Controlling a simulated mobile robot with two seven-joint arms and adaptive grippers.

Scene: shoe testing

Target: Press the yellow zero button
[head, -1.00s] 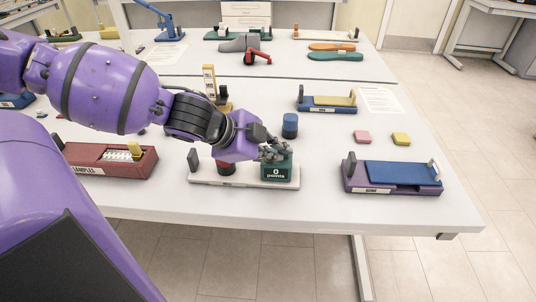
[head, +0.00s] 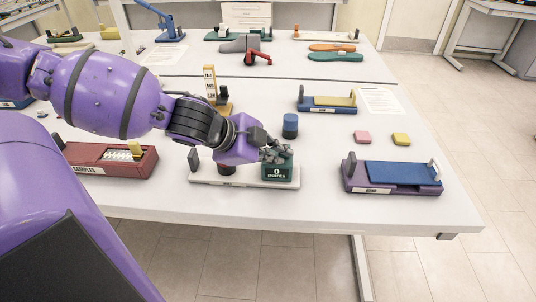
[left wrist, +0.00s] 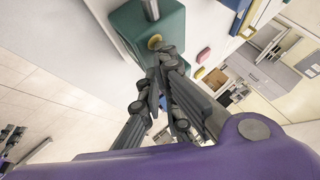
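The green box (head: 277,171) marked "0 points" stands at the right end of a white base (head: 236,180) near the table's front edge. In the left wrist view the green box (left wrist: 131,28) has a round yellow button (left wrist: 155,41) on one face. My left gripper (head: 275,153) is at the top of the box in the head view. In the left wrist view its dark fingers (left wrist: 154,74) come together, with the tips very close to the button. I cannot tell if they touch it. They hold nothing that I can see. My right gripper is out of view.
A red part (head: 226,168) sits on the white base under my wrist. A blue cylinder (head: 290,126) stands just behind the box. A red sample box (head: 110,161) is at left, and a purple and blue fixture (head: 392,177) at right. Table between is clear.

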